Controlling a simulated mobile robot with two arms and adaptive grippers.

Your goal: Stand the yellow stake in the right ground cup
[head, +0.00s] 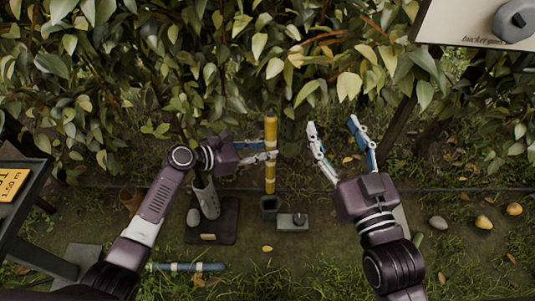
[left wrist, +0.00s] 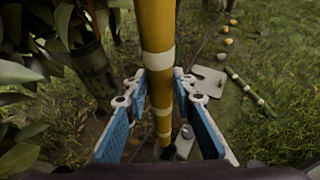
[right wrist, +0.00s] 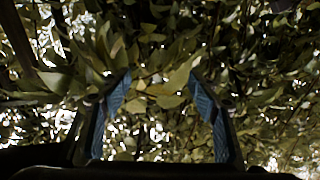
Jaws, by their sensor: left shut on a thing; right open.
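The yellow stake (head: 270,140) with white bands stands upright in the head view, in front of the foliage. My left gripper (head: 268,156) is shut on it around the middle; the left wrist view shows the stake (left wrist: 158,45) between the blue-padded fingers (left wrist: 160,92).
A grey block with a knob (head: 292,222) sits right of the cup. A grey tube (head: 207,197) stands on a dark plate (head: 224,232) to the left. A blue-banded stick (head: 187,267) lies in front. Yellow fruits (head: 484,222) and stones lie far right. Dense foliage (head: 200,60) hangs behind.

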